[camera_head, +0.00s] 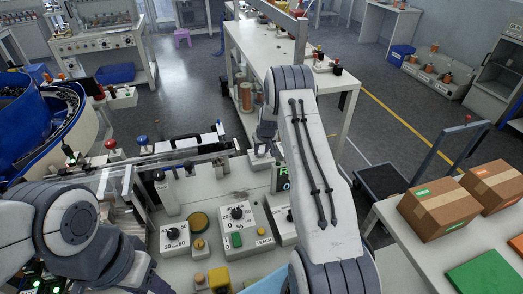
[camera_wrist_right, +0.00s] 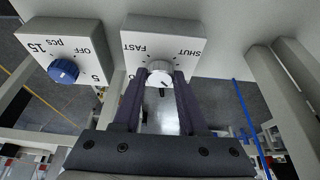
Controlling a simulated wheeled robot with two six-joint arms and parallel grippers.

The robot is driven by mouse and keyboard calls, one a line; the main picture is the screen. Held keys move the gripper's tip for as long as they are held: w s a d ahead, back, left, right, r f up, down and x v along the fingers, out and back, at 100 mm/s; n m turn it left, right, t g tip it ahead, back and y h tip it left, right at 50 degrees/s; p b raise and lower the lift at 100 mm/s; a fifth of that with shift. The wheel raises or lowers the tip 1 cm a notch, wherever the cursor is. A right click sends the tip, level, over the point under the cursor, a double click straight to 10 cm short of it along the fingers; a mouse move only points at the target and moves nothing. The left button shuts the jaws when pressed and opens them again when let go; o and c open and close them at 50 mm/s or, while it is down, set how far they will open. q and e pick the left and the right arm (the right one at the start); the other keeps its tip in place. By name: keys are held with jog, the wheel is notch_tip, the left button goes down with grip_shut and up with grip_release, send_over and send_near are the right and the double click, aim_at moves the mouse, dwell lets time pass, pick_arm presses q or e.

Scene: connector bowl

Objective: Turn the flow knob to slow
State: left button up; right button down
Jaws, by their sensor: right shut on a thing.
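The flow knob (camera_wrist_right: 160,80) is a pale round knob with a dark pointer mark, on the front of a white box (camera_wrist_right: 172,36) in the right wrist view. The words FAST and SHUT show upside down on its face; other lettering is partly hidden by a finger. My right gripper (camera_wrist_right: 160,76) has its two dark fingers closed on either side of the knob. In the head view my right arm reaches over the bench, and the wrist hides most of this spot. My left arm comes in at the lower left; its fingers do not show.
In the right wrist view a white box (camera_wrist_right: 62,50) with a blue knob (camera_wrist_right: 63,71) stands left of the flow box. The head view shows a bench with several control boxes, a dial box (camera_head: 236,214), a yellow button (camera_head: 198,222), and cartons (camera_head: 438,207) at right.

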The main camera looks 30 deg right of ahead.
jog(key=shift+c, duration=2.2)
grip_release()
jog(key=b+v, duration=0.2)
jog(key=v, duration=0.8)
jog(key=shift+r, duration=0.25)
